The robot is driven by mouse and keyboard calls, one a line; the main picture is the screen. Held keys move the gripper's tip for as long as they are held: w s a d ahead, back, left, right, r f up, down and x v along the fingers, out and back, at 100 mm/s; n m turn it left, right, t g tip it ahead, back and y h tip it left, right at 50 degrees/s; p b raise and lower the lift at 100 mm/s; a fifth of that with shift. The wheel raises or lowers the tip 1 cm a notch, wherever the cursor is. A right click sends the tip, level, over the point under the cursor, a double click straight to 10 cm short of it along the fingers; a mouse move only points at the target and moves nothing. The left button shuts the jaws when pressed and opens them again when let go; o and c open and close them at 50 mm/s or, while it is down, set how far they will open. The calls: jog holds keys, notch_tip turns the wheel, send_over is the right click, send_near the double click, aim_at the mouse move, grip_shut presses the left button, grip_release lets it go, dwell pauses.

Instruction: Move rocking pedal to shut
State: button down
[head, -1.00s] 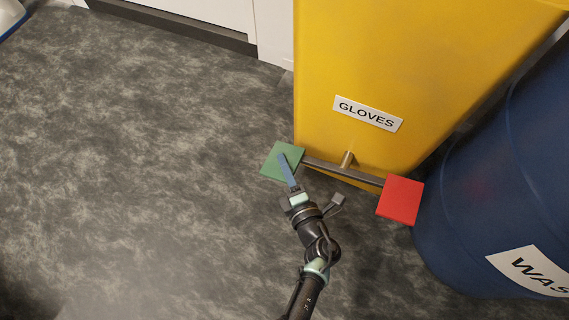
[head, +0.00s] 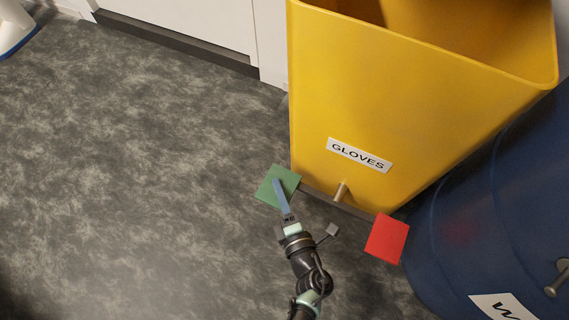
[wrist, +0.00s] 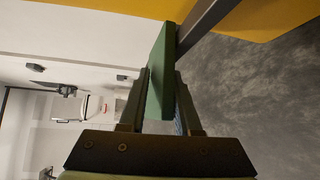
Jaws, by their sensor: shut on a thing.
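The rocking pedal is a grey bar on a short pivot (head: 341,191) at the foot of the yellow bin marked GLOVES (head: 335,110). Its left end carries a green plate (head: 290,179) and its right end a red plate (head: 387,238). My gripper (head: 278,183) is at the green plate, its blue finger lying across it in the head view. In the wrist view the green plate (wrist: 163,75) stands between the two fingers of my gripper (wrist: 161,82), which are shut on it. The bar (wrist: 206,22) runs off up and right from it. Part of the bar is hard to see in the head view.
A blue drum (head: 470,210) stands close to the right of the red plate. White cabinets (head: 190,25) are behind. The grey floor (head: 130,170) to the left is clear. The bin's top is open and its inside shows.

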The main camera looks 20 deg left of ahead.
jog(key=r, duration=0.2)
jog(key=shift+d+r+p, duration=0.2)
jog(key=shift+r+p, duration=0.1)
jog(key=shift+p, duration=0.1)
jog(key=c, duration=0.9)
grip_release()
jog(key=shift+w, duration=0.1)
jog(key=shift+f, duration=0.1)
jog(key=p+v, duration=0.4)
jog(key=v, duration=0.9)
jog(key=shift+f+p, duration=0.1)
jog(key=shift+p, duration=0.25)
